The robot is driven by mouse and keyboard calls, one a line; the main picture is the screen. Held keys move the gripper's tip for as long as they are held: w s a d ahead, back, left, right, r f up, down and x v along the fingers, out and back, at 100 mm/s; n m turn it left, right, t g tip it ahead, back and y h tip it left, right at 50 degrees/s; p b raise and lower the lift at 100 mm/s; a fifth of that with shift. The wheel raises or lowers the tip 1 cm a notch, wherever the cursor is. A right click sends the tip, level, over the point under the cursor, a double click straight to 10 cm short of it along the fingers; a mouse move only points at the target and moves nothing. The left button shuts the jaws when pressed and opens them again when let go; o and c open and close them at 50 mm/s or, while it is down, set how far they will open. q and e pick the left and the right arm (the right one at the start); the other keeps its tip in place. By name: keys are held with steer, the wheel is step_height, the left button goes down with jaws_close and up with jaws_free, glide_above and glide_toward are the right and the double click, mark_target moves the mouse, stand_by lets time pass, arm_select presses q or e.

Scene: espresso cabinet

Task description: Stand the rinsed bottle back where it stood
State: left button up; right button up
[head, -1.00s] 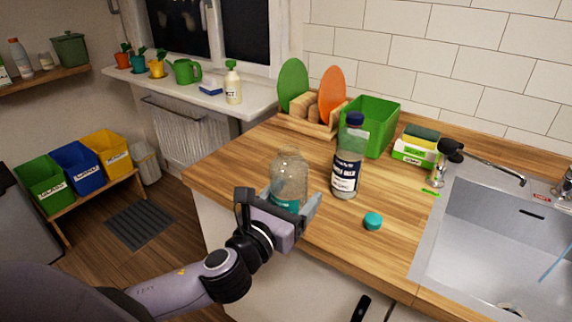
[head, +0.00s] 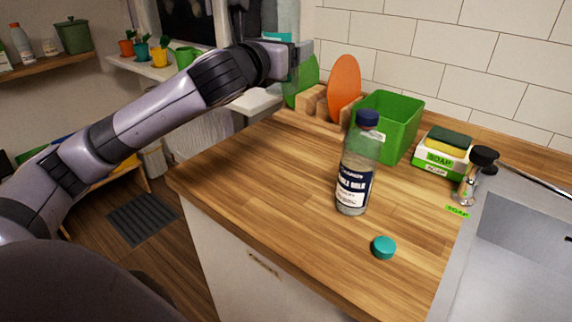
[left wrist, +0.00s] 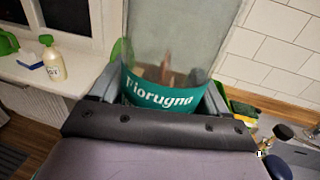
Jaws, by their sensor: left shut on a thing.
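My left gripper (head: 297,50) is raised at the top of the head view, in front of the window and left of the tiled wall. It is shut on a clear bottle with a teal label (left wrist: 160,95), held well above the counter. A teal cap (head: 384,247) lies loose on the wooden counter (head: 270,200). My right gripper is not in view.
A green bin (head: 391,125) and a rack with an orange board (head: 345,85) stand along the back. A sponge on a soap box (head: 443,152) and a soap dispenser (head: 468,178) stand by the sink (head: 520,240). The counter's left part is clear.

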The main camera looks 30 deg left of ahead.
arm_select(q)
step_height(320, 180, down, 19)
steer(key=b, duration=0.5)
steer(key=shift+f, duration=0.3)
